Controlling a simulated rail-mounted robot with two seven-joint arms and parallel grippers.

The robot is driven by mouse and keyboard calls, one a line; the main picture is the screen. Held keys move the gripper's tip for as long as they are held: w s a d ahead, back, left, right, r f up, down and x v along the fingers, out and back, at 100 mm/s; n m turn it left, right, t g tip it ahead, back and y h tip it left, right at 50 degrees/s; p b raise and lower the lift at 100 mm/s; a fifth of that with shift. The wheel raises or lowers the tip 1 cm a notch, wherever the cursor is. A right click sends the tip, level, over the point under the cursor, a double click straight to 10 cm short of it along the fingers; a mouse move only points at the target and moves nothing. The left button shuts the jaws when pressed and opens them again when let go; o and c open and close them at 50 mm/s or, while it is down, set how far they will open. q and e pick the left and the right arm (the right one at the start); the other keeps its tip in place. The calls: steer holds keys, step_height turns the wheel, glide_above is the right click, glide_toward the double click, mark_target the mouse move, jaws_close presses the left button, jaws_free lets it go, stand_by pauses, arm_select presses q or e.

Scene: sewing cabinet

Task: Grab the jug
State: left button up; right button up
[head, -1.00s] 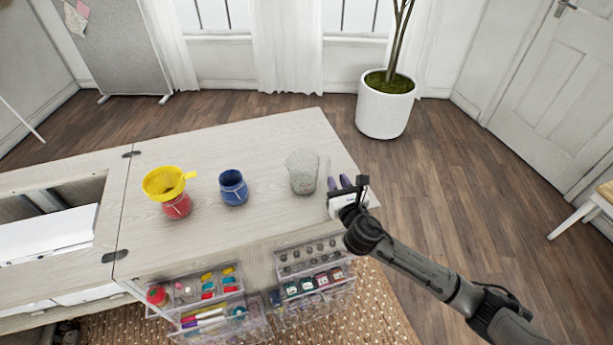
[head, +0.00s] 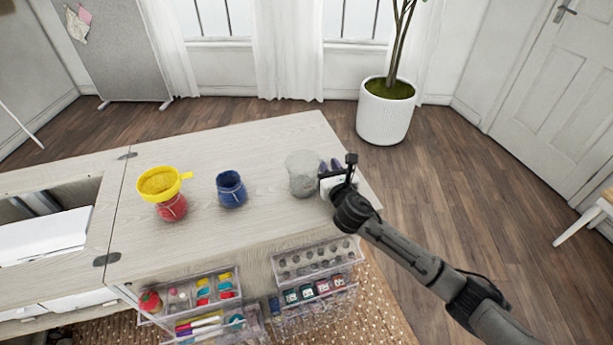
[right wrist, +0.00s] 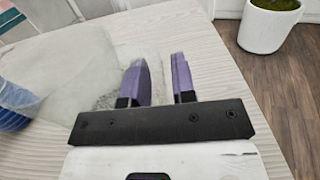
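The jug (head: 302,176) is a clear, greyish vessel standing upright on the right part of the table. It also shows as a large see-through shape at the left in the right wrist view (right wrist: 62,72). My right gripper (head: 329,165) is at the jug's right side. In the right wrist view the two purple fingers of this gripper (right wrist: 159,78) are apart, with a faint clear strip between them that looks like the jug's handle. I cannot tell whether either finger touches it. My left gripper is not in view.
A blue jar (head: 231,190) stands left of the jug. A red jar (head: 172,208) with a yellow funnel (head: 160,182) stands farther left. Clear organizers (head: 318,262) with small supplies sit along the table's front. A potted tree (head: 385,115) stands behind. The table's back is clear.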

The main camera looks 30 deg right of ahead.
steer(key=shift+c, duration=0.3)
jaws_close()
